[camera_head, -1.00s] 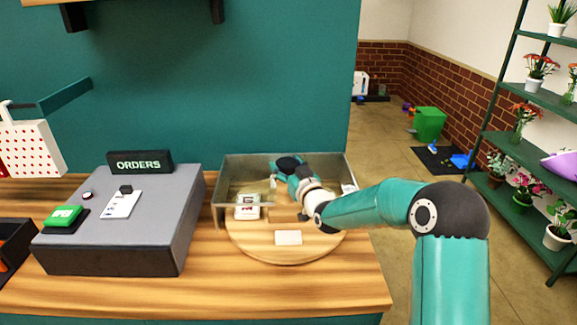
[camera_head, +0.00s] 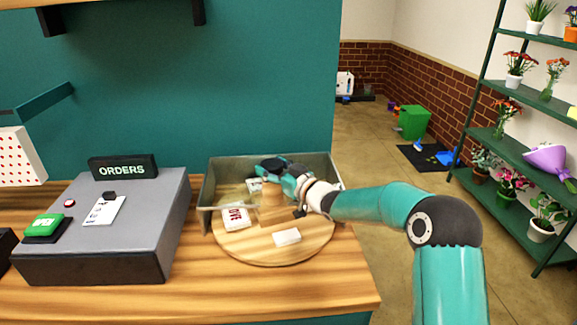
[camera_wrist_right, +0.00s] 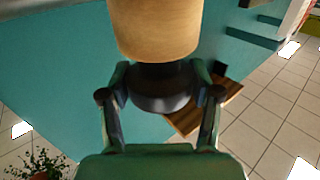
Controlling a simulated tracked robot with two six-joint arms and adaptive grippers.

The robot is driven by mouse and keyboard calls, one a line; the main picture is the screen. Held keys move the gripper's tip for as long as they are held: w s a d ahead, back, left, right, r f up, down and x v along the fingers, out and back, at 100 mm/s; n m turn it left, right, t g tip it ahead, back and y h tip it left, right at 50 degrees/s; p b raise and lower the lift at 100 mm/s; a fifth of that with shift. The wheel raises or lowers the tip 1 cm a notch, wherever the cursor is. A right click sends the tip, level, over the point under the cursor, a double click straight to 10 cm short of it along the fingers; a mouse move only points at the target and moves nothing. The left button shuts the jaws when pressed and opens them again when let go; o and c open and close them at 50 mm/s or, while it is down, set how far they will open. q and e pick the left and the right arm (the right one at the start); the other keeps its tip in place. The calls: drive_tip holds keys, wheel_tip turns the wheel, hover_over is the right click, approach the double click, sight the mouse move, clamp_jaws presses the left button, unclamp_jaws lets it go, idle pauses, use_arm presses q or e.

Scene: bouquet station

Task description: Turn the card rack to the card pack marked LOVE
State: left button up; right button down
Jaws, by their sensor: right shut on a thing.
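The card rack is a round wooden turntable (camera_head: 262,250) with a wooden post (camera_head: 271,203) at its middle. A white card pack with red letters (camera_head: 235,218) lies at its left front; I read "OVE", with the first letter unclear. A plain-looking white pack (camera_head: 287,237) is at the front right. Another pale pack (camera_head: 254,185) shows behind, partly hidden. My right gripper (camera_head: 275,168) is at the top of the post, shut on its dark knob. In the right wrist view, the fingers close around the dark knob (camera_wrist_right: 160,92) below the wooden post (camera_wrist_right: 157,30). My left gripper is out of view.
A grey metal tray-like surround (camera_head: 206,195) encloses the rack's back and sides. A grey counter box (camera_head: 95,262) with an ORDERS sign (camera_head: 123,167) stands to the left. The wooden counter (camera_head: 340,285) is clear in front. A green plant shelf (camera_head: 520,145) stands far right.

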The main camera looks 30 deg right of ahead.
drive_tip(key=shift+r, duration=0.2)
drive_tip(key=c, duration=0.6)
unclamp_jaws()
drive_tip(key=o, duration=0.4)
drive_tip(key=shift+w+f, duration=0.15)
drive_tip(key=shift+w, duration=0.05)
drive_tip(key=shift+s, duration=0.1)
drive_tip(key=v, duration=1.2)
